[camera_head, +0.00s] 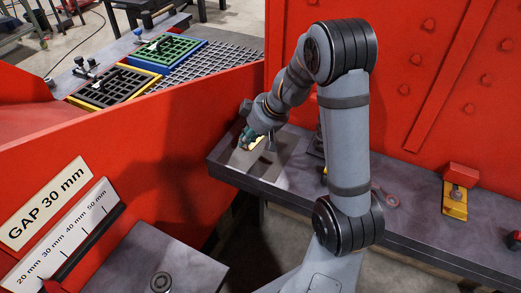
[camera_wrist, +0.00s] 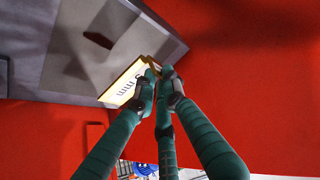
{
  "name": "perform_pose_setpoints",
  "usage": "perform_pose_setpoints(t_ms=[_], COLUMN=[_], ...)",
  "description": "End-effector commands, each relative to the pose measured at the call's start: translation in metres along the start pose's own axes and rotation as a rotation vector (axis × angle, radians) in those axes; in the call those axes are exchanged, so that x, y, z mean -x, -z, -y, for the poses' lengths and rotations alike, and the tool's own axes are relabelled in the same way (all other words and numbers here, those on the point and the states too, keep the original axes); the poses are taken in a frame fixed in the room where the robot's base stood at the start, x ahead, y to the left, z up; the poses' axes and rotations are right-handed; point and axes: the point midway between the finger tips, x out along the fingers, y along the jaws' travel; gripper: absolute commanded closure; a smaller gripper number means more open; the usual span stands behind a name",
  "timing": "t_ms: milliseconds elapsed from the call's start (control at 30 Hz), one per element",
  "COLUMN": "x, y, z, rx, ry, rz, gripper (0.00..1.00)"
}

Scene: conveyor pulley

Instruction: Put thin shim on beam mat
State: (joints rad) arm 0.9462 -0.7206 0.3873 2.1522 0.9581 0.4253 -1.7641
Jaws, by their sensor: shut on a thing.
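My gripper (camera_head: 250,139) is at the left end of the grey beam. In the wrist view its green fingers (camera_wrist: 158,82) are shut on the thin shim (camera_wrist: 125,86), a flat yellow-edged plate with a white face marked in mm; its number is partly hidden. The shim also shows as a small pale piece (camera_head: 259,144) at the gripper in the head view. The beam mat appears as a lighter grey patch (camera_head: 278,158) on the beam end, and as a grey area (camera_wrist: 122,22) in the wrist view. I cannot tell whether the shim touches the mat.
A tall red wall (camera_head: 420,70) stands behind the beam. A yellow piece with a red block (camera_head: 456,197) sits farther right on the beam. A sign reading GAP 30 mm (camera_head: 45,203) is at left. Green-and-blue (camera_head: 168,52) and yellow (camera_head: 112,87) trays lie at the back left.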

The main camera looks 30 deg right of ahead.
Motion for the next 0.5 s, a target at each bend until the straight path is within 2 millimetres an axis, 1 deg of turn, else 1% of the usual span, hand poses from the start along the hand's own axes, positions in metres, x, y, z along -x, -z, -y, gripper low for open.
perform_pose_setpoints(t_ms=[33, 100, 233, 333, 433, 500], x=[0.003, 0.009, 0.021, 0.026, 0.023, 0.013], y=[-0.001, -0.005, -0.012, -0.017, -0.024, -0.031], z=[-0.011, -0.022, -0.039, -0.046, -0.049, -0.049], rx=[0.015, 0.043, 0.087, 0.110, 0.119, 0.119], ry=[0.004, 0.020, 0.045, 0.059, 0.068, 0.073], rz=[-0.004, -0.003, -0.002, -0.002, 0.000, 0.001], gripper=[1.00, 1.00, 1.00, 1.00, 1.00, 1.00])
